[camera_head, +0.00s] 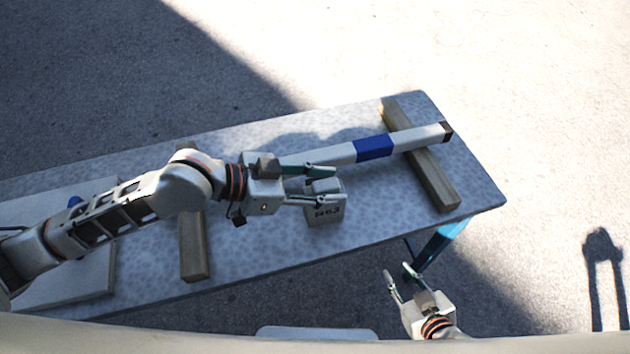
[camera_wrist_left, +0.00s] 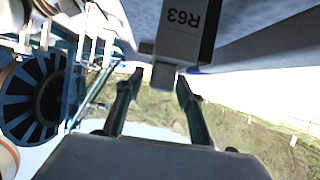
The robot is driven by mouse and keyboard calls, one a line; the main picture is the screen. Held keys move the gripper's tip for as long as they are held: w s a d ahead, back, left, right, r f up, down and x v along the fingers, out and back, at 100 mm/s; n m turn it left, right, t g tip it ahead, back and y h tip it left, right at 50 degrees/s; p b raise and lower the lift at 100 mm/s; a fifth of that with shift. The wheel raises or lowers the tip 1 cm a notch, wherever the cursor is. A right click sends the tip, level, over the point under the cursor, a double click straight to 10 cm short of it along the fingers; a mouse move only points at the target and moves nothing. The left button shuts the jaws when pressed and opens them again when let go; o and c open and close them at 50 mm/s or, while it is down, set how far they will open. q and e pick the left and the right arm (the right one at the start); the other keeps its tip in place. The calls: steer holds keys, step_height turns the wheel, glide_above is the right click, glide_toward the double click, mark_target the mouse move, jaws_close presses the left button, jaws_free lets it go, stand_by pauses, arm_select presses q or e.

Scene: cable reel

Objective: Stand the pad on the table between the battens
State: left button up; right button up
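The pad (camera_head: 325,212) is a pale grey block marked R63, with a small knob on one end. In the head view it is over the table (camera_head: 255,262), between the left batten (camera_head: 194,245) and the right batten (camera_head: 431,172); I cannot tell whether it touches the top. In the left wrist view the pad (camera_wrist_left: 180,42) is just beyond my fingers. My left gripper (camera_head: 329,185) is open, with its fingertips (camera_wrist_left: 160,80) on either side of the knob. My right gripper (camera_head: 398,278) is open and empty, off the table's front edge.
A white bar with a blue band (camera_head: 374,148) reaches across the right batten behind the pad, partly hidden by my left gripper. A pale board (camera_head: 75,278) lies at the table's left. A blue slotted wheel (camera_wrist_left: 35,95) shows in the left wrist view.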

arm_select(q)
steer(key=v, duration=1.2)
stand_by(0.4)
